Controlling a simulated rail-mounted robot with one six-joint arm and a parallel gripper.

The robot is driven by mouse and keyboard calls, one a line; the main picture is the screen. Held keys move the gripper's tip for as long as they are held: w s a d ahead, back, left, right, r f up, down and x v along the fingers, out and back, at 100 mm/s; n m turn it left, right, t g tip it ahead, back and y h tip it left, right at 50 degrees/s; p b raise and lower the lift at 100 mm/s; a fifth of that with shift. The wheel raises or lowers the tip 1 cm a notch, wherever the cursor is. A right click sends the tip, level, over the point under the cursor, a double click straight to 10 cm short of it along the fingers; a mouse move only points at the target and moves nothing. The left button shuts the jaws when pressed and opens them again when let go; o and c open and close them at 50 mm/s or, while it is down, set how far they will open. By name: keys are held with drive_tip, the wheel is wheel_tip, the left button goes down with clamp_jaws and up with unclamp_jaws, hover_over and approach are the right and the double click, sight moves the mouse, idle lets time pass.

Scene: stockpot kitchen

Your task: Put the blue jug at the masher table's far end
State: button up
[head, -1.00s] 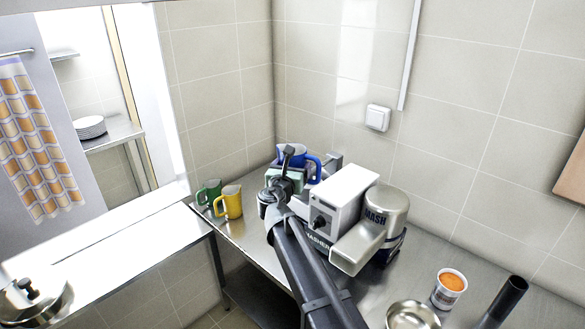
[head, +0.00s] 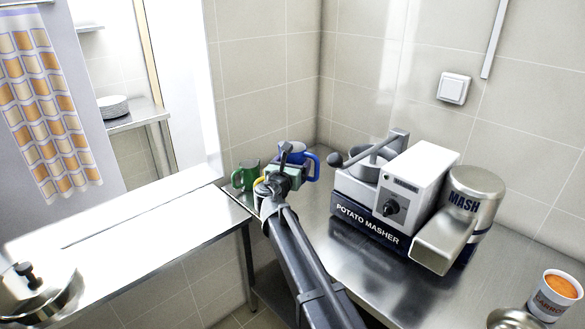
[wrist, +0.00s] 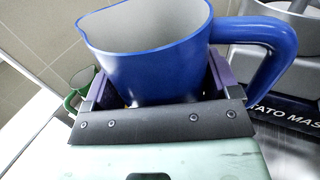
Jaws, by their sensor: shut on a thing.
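The blue jug (head: 311,166) is in my gripper (head: 284,170) in the head view, near the table's back corner and left of the potato masher. In the wrist view, my gripper's jaws (wrist: 160,98) are shut on the jug's body. The jug (wrist: 155,62) has its open mouth up, its inside looks empty and pale, and its handle points right. The masher table's steel top (head: 335,262) shows in front of the masher. My gripper hides the jug's lower part, so I cannot tell whether it touches the table.
The potato masher (head: 365,222) stands right of the jug. A green jug (head: 246,177) and a mostly hidden yellow jug (head: 261,180) stand left of my gripper. A carrot tub (head: 556,296) is at the front right.

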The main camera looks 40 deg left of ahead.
drive_tip(key=w+f+h+b, duration=0.1)
drive_tip(key=f+b, duration=0.3)
drive_tip(key=f, duration=0.1)
drive_tip(key=w+f+m+h+b, duration=0.1)
drive_tip(key=f+b, duration=0.3)
drive_tip(key=f, duration=0.2)
drive_tip(key=w+f+m+h+b, duration=0.1)
drive_tip(key=f+b, duration=0.4)
drive_tip(key=shift+a+f+t, duration=0.3)
drive_tip(key=shift+a+t, duration=0.1)
drive_tip(key=shift+f+b, duration=0.6)
drive_tip(key=o, duration=1.2)
drive_tip(key=shift+c, duration=0.2)
drive_tip(key=s+d, duration=0.1)
drive_tip(key=s, duration=0.9)
drive_tip(key=shift+s+d, duration=0.3)
drive_tip(key=shift+s, duration=0.1)
